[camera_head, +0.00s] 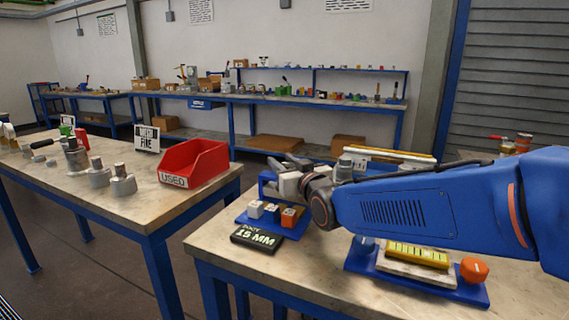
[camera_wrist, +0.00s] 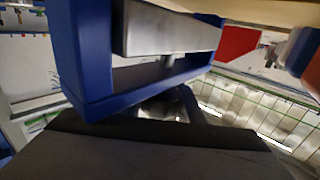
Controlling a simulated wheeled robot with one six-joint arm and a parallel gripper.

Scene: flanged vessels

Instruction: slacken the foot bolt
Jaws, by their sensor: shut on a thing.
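My gripper (camera_head: 296,180) is at the end of my blue arm, over the back left of the near bench in the head view. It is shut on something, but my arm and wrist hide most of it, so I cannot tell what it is. The wrist view shows a blue frame (camera_wrist: 85,60) around a pale metal bar (camera_wrist: 170,35), with a blurred metal part below. A black sign (camera_head: 256,239) reading "15 MM" lies at the bench's front left. I cannot make out the foot bolt in either view.
A blue plate (camera_head: 466,291) at right bears a yellow level (camera_head: 418,255) and an orange knob (camera_head: 474,270). A red "USED" bin (camera_head: 195,163) stands on the left bench, across a gap.

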